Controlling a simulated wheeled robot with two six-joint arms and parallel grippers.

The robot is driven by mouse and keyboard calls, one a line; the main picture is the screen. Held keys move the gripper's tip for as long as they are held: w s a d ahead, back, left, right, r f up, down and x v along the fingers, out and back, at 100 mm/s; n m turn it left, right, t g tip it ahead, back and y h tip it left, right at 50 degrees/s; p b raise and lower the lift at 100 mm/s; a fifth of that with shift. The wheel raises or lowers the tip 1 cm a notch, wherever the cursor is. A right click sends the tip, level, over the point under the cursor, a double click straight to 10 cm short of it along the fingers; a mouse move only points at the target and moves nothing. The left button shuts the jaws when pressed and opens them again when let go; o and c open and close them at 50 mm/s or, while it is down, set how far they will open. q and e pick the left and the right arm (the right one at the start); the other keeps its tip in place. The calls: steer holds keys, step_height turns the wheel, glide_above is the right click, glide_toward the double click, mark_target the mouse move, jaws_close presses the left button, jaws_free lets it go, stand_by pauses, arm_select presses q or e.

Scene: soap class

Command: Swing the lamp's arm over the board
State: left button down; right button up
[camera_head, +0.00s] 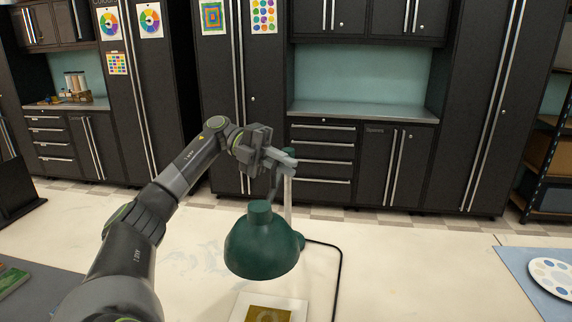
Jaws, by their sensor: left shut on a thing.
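The desk lamp has a dark green shade (261,244) that hangs low over the pale table, with a light upright post (288,195) just behind it. My left gripper (275,160) is shut on the lamp's arm (277,178) near its top, beside the post. The fingers hide part of the arm. A white board (240,310) with a yellow-brown piece (268,314) on it lies at the bottom edge, below the shade in the picture. The board is partly cut off by the frame. My right gripper is not in view.
A black cord (341,262) runs from the lamp across the table at the right. A white paint palette (553,276) sits on a blue mat (514,262) at the far right. A grey mat (45,295) lies at the left. Dark cabinets stand behind the table.

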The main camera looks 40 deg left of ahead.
arm_select(q)
steer(key=c, duration=1.5)
jaws_free()
steer(key=shift+a, duration=0.15)
steer(key=shift+a, duration=0.25)
steer(key=b+v, duration=0.2)
steer(key=v, duration=0.5)
steer(key=shift+s, duration=0.1)
